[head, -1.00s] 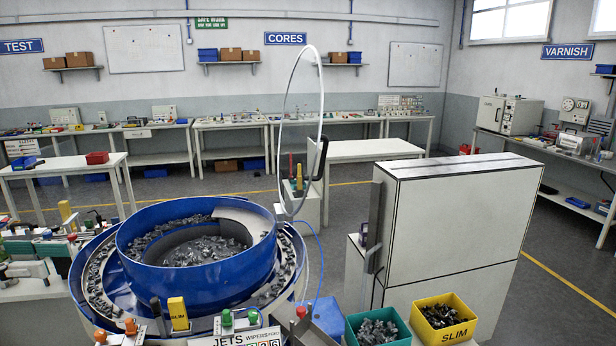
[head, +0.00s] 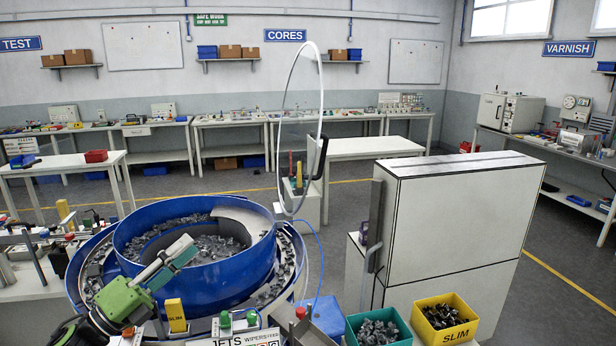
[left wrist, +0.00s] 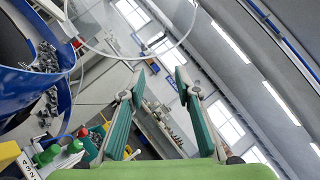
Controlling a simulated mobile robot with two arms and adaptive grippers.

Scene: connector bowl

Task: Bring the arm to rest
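My left gripper (head: 184,252) comes in from the lower left in the head view, with a green body and grey fingers. It is in front of the blue bowl (head: 195,280), overlapping its left side in the picture. In the left wrist view my left gripper (left wrist: 157,82) shows two teal-padded fingers spread wide with nothing between them. The bowl (left wrist: 30,78) shows at the left edge there, beside the fingers. From these views I cannot tell how high the fingers are above the bowl. My right gripper is not in view.
Grey connectors lie in the bowl and its outer track. A white hoop (head: 285,130) stands behind the bowl. A white cabinet (head: 455,235) is at the right. A teal bin (head: 353,337) and a yellow bin (head: 458,337) stand at the front. Open floor lies behind.

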